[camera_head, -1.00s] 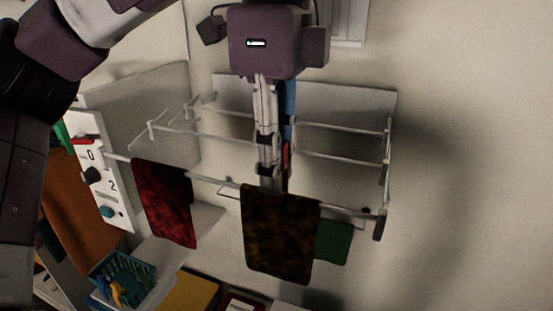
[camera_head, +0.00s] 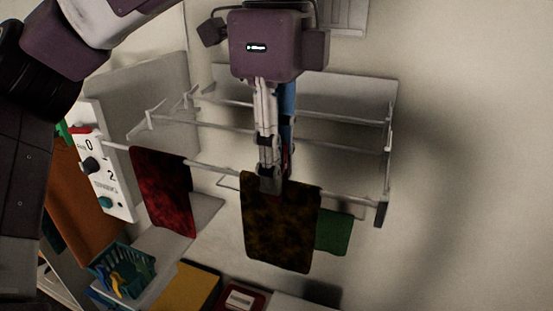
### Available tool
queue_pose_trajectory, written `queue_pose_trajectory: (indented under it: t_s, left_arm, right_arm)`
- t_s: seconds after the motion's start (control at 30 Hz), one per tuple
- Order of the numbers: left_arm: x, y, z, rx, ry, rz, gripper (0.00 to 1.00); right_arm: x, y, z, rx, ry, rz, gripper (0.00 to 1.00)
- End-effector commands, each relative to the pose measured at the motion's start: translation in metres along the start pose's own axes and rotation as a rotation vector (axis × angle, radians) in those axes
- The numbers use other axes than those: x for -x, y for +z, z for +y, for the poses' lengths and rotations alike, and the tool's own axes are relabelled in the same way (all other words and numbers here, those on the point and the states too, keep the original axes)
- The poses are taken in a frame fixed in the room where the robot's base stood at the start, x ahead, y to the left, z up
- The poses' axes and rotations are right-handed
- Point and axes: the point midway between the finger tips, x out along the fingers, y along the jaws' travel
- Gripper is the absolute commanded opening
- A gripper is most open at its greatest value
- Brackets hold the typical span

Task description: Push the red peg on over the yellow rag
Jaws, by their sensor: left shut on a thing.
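The yellow rag (camera_head: 280,230), a dark mottled yellow-brown cloth, hangs over the front rail of the rack. My left gripper (camera_head: 273,182) points down from above, with its fingertips at the rag's top edge, over the rail. It is shut on the red peg (camera_head: 288,162), of which only a thin red sliver shows beside the fingers. The fingers hide most of the peg, so I cannot tell whether it straddles the rag. My right gripper is not in view.
A red rag (camera_head: 163,195) hangs left on the rail (camera_head: 212,170), a green rag (camera_head: 335,233) right. A teal basket (camera_head: 135,285) stands lower left, by a yellow box (camera_head: 188,290). A white panel with knobs (camera_head: 100,160) is at left. The wall at right is bare.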

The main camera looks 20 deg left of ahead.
Motion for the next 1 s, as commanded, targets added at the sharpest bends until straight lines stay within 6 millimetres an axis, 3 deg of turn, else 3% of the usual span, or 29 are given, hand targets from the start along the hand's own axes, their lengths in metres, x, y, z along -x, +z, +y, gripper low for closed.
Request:
queue_pose_trajectory:
  t_s: [0.77, 0.8, 1.0]
  left_arm:
    - [-0.0104, 0.0001, 0.0001, 0.0, 0.0, 0.0, 0.07]
    - [-0.0104, 0.0001, 0.0001, 0.0, 0.0, 0.0, 0.23]
    - [-0.0104, 0.0001, 0.0001, 0.0, 0.0, 0.0, 0.41]
  right_arm:
    - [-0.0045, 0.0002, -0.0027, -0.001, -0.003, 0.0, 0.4]
    - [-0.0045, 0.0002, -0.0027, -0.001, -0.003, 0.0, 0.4]
    - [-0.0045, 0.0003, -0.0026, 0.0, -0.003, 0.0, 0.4]
